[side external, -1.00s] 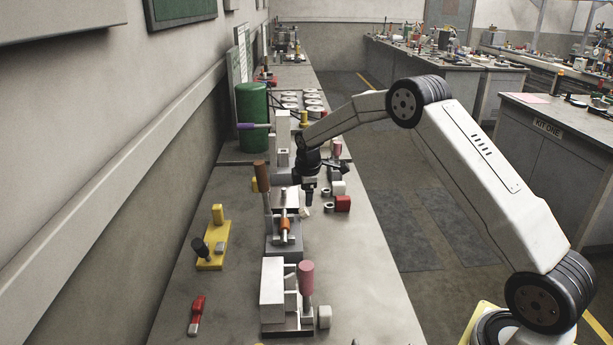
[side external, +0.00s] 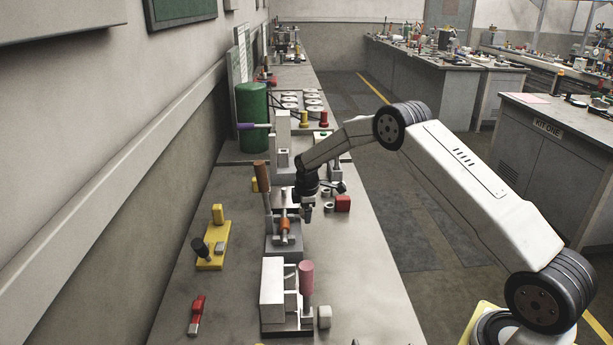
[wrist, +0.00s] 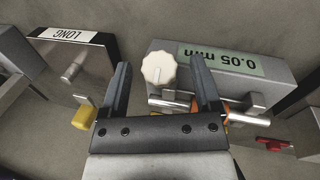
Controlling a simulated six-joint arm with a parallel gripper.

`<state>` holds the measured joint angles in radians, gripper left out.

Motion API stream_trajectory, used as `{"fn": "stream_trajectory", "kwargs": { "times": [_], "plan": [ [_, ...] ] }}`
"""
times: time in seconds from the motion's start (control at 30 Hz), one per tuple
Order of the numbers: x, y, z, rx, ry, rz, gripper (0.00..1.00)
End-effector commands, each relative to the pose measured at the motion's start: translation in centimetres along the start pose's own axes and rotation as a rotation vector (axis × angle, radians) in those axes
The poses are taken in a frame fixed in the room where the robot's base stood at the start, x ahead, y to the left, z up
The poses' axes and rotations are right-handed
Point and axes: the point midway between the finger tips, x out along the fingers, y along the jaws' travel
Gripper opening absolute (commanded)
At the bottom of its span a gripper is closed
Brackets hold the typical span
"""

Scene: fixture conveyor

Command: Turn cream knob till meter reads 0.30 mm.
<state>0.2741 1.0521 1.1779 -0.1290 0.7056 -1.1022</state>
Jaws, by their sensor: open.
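The cream knob (wrist: 158,68) is a round, scalloped disc on the side of a grey block (wrist: 262,75) in the wrist view. The block's green meter display (wrist: 222,60) appears upside down and reads 0.05 mm. My gripper (wrist: 160,63) is open. One finger is on each side of the knob, with a visible gap to both; whether the tips are level with it in depth I cannot tell. In the side external view my gripper (side external: 306,207) is low beside the grey fixture with the orange part (side external: 285,225), and the knob is hidden there.
Metal rods (wrist: 172,104) lie between the fingers and a red part (wrist: 272,143) to the right. A red block (side external: 343,203) sits near the gripper.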

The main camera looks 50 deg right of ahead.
Motion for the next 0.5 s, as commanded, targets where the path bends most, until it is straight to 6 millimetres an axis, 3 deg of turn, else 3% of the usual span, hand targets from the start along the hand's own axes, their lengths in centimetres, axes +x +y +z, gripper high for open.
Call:
{"fn": "stream_trajectory", "kwargs": {
  "times": [0.4,0.43,0.5],
  "plan": [
    [0.62,0.03,0.01,0.0,0.0,0.001,0.81],
    [0.62,0.02,0.01,0.0,0.0,0.001,0.75],
    [0.61,0.02,0.01,0.0,0.0,0.001,0.52]
  ]
}}
